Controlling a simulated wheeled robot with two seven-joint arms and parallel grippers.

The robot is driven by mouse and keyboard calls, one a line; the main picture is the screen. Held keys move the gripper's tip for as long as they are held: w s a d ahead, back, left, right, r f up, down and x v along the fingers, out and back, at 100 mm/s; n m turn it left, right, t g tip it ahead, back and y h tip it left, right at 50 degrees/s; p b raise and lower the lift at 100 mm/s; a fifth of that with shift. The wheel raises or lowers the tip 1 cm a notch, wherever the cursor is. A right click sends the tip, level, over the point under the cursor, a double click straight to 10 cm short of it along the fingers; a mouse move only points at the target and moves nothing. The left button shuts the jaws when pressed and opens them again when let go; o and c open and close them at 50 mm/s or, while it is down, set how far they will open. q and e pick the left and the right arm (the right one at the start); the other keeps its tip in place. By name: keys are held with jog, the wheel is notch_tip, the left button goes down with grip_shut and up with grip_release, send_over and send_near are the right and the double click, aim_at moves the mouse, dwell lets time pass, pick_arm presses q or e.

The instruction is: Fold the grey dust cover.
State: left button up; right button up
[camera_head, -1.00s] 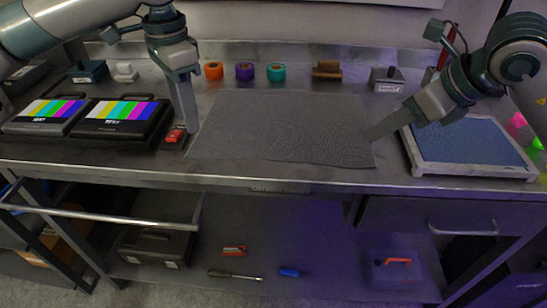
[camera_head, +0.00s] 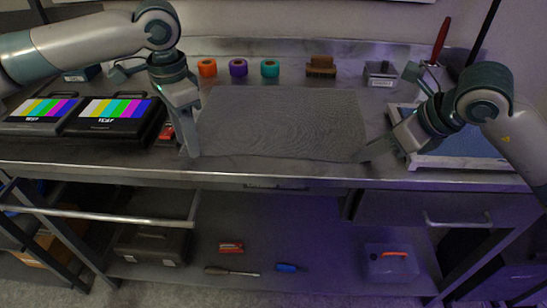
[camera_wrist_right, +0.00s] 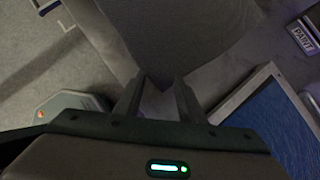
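The grey dust cover (camera_head: 280,120) lies spread flat on the metal bench in the head view. My left gripper (camera_head: 191,154) points down at its front left corner; whether its fingers are apart is not clear, nor whether it touches the cloth. My right gripper (camera_head: 364,158) is at the front right corner. In the right wrist view, the right gripper's fingers (camera_wrist_right: 158,100) stand apart. A corner of the cover (camera_wrist_right: 165,35) narrows toward the gap between them, and I see no grip on it.
Two cases with colour-bar screens (camera_head: 110,112) stand left, a red item (camera_head: 167,132) beside them. A blue-topped tray (camera_head: 465,150) is right, partly behind my arm.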

pick_arm(q)
jog(key=shift+f, duration=0.35)
pick_arm(e)
jog(key=shift+f, duration=0.35)
pick_arm(q)
jog(key=shift+f, duration=0.15)
pick_arm(e)
jog(key=shift+f, duration=0.15)
pick_arm(q)
grip_shut()
pick_arm(e)
grip_shut()
